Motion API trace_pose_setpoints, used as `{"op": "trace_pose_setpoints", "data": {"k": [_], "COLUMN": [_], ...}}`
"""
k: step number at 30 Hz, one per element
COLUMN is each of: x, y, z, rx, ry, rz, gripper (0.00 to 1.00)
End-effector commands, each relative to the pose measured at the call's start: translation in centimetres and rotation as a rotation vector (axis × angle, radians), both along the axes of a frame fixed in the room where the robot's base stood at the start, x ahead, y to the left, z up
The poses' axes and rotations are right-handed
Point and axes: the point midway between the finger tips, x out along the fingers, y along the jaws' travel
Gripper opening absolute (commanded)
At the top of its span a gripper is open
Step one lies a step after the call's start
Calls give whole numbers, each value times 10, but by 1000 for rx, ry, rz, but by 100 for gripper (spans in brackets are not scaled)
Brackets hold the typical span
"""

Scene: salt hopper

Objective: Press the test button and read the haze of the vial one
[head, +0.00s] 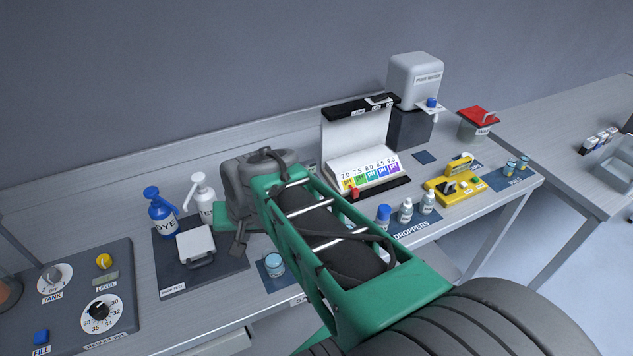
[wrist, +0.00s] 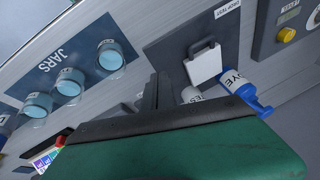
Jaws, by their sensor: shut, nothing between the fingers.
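My gripper (head: 239,240) is low over the bench in the middle of the head view, beside the dark mat with the white case. Its dark fingers (wrist: 156,95) are shut and empty in the wrist view. I cannot tell which container is vial one.
A blue DYE bottle (head: 161,215), a white pump bottle (head: 201,196) and a white case (head: 195,246) stand left of my gripper. Dropper bottles (head: 405,211) and a pH colour stand (head: 362,168) are to the right.

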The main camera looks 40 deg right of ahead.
Motion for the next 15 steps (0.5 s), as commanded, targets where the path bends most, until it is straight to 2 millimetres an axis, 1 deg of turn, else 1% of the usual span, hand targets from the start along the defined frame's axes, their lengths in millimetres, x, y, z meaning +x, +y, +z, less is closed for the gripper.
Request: {"op": "trace_pose_setpoints", "data": {"k": [1,2,3,4,5,6,8,9,12,15], "x": [15,25,36,43,48,52,54,53,48,43], "y": [-31,-48,-74,-93,-113,-139,-175,-197,-237,-257], "z": [21,27,34,38,42,48,53,57,63,65], "rx": [86,151,241,312,383,479,617,702,871,967], "ry": [-21,-43,-76,-100,-124,-159,-205,-233,-288,-318], "rz": [-205,-336,-514,-642,-766,-924,-1132,-1252,-1463,-1571], "gripper": [0,0,0,0,0,0,0,0,0,0]}}
